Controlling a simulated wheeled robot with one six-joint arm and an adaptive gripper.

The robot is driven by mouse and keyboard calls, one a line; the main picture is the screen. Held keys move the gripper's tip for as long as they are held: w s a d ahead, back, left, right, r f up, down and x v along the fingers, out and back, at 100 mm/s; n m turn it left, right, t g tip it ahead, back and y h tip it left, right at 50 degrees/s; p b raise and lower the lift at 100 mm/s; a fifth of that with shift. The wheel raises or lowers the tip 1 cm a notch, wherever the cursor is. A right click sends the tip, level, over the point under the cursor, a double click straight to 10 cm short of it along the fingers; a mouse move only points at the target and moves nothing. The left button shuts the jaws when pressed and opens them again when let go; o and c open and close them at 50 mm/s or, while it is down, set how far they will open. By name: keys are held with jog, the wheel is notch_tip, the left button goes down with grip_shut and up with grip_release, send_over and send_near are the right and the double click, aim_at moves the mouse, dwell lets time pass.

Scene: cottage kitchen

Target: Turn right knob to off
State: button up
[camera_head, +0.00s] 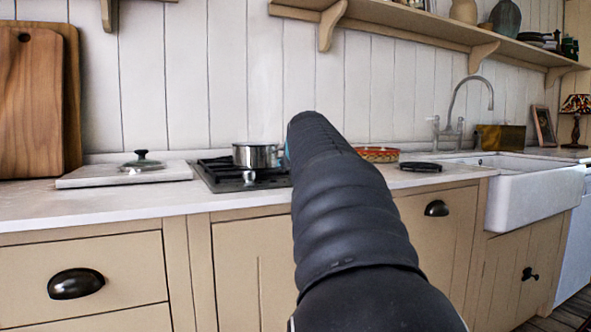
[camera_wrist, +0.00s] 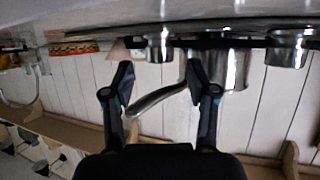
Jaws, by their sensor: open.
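The wrist picture is upside down. The silver right knob (camera_wrist: 159,45) of the stove shows just past the gap between my two fingers. My gripper (camera_wrist: 157,75) is open and empty, with a dark finger on each side of that gap; no contact is visible. The other silver knob (camera_wrist: 286,48) is at the picture's right, outside the fingers. In the head view, a left knob (camera_head: 249,177) shows on the black stove (camera_head: 222,178), while my arm hides the right knob and my gripper. I cannot tell which way the right knob is turned.
A steel pot (camera_head: 255,156) stands on the stove; its handle (camera_wrist: 158,100) shows behind my fingers. A patterned bowl (camera_head: 377,154), black trivet (camera_head: 420,167) and white sink (camera_head: 530,190) are to the right. A board with a glass lid (camera_head: 143,163) lies left.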

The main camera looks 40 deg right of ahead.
jog(key=v, duration=0.9)
jog(key=shift+s+r, duration=0.1)
jog(key=s+a+f+n+g+y+p, duration=0.1)
jog(key=s+a+f+n+y+p, duration=0.15)
jog(key=a+f, duration=0.65)
jog(key=s+a+f+n+g+y+p, duration=0.1)
jog(key=s+a+f+y, duration=0.4)
jog(key=a, duration=0.6)
jog(key=s+a+f+n+g+p, duration=0.1)
jog(key=s+a+f+g, duration=0.1)
jog(key=s+a+f, duration=0.3)
jog(key=s+a+f+n+g+p, duration=0.1)
jog(key=s+a+f, duration=0.4)
jog(key=f, duration=0.7)
jog(key=s+n+g, duration=0.1)
jog(key=s, duration=0.1)
jog(key=shift+s+f, duration=0.4)
